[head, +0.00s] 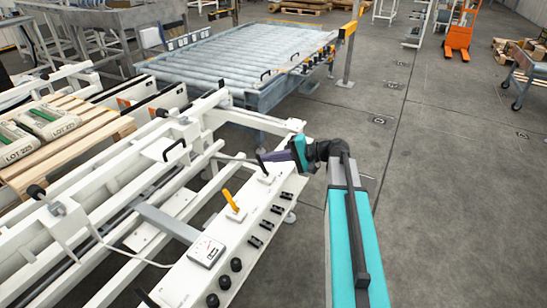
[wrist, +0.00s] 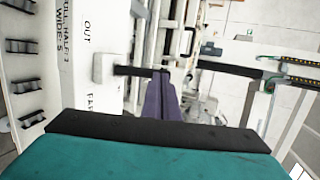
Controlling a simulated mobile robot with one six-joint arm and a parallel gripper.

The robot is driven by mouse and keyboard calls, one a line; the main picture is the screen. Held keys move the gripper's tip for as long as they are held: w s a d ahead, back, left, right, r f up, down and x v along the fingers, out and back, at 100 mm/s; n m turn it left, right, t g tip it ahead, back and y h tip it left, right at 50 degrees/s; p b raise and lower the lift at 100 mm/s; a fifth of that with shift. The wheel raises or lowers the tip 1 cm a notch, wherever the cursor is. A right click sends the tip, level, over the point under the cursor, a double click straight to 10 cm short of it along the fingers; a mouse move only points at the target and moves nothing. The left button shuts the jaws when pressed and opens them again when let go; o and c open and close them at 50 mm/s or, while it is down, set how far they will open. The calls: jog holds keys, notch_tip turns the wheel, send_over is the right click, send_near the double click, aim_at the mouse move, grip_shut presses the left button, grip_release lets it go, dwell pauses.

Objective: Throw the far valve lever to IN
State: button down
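The far valve lever is a black handle on a white block (head: 266,178), on the far part of the white control panel. In the wrist view the black lever (wrist: 135,71) sticks out sideways from its block (wrist: 103,68), with the printed word OUT to one side. My gripper has purple fingers (head: 268,156), which also show in the wrist view (wrist: 160,78). They look closed together, with their tips at the lever's free end. I cannot tell whether they touch it. A yellow lever (head: 230,199) stands upright nearer on the same panel.
The white panel (head: 185,279) carries several black switches (head: 254,241), black knobs (head: 236,265) and a gauge (head: 206,251). White conveyor rails and a pallet with sacks (head: 45,120) lie to the left. A roller conveyor (head: 230,58) stands behind. Open floor (head: 440,180) lies to the right.

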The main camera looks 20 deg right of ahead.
jog(key=shift+a, duration=0.2)
jog(key=shift+s+d+r, duration=0.1)
jog(key=shift+d, duration=0.05)
jog(key=shift+s+d+r, duration=0.15)
jog(key=v, duration=1.3)
jog(key=shift+r, duration=0.5)
jog(key=shift+d, duration=0.15)
